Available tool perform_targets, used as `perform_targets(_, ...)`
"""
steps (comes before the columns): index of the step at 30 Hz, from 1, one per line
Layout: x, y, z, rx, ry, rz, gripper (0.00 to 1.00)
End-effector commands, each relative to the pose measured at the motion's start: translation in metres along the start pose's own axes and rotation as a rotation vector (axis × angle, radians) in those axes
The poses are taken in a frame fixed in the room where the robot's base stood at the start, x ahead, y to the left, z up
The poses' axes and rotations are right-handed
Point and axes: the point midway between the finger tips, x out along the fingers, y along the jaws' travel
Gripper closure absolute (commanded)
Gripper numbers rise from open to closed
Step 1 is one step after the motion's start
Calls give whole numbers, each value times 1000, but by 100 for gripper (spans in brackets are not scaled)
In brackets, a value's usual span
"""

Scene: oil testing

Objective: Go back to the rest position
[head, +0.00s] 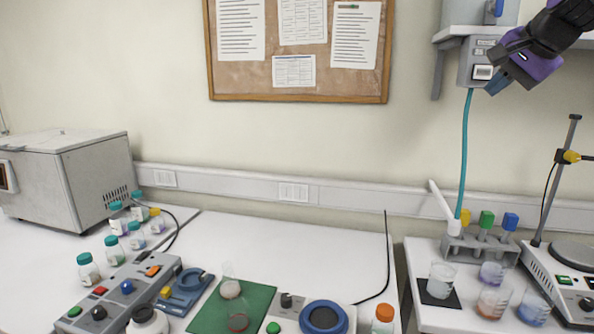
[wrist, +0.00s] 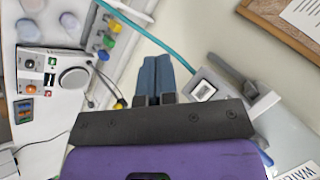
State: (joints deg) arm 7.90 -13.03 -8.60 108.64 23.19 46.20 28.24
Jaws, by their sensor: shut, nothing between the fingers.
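My gripper (head: 497,83) is at the upper right of the head view, raised in front of the wall by the shelf-mounted device. Its blue fingers are together and empty. In the wrist view my gripper (wrist: 156,70) shows the same two blue fingers side by side, with nothing between them. The purple and black gripper body fills the lower part of that view. The tips point toward the wall and the teal hose.
A wall device (head: 481,68) with a teal hose (head: 465,150) is close to my gripper. Below stand a rack (head: 478,247), beakers (head: 440,278) and a hotplate stirrer (head: 565,285). A corkboard (head: 298,85) hangs left. The wall between is clear.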

Motion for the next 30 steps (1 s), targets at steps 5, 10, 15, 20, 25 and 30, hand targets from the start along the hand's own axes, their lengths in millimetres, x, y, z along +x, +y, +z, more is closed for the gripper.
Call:
perform_targets(5, -20, 44, 82, -267, -64, 67, 100)
perform_targets(10, -32, 97, 150, -531, -122, 134, 100)
perform_targets(15, -39, 153, 204, -777, -170, 199, 100)
perform_targets(20, -41, 190, 233, -930, -198, 242, 100)
perform_targets(25, -41, 206, 243, -990, -210, 261, 100)
perform_targets(30, -41, 206, 243, -993, -211, 261, 100)
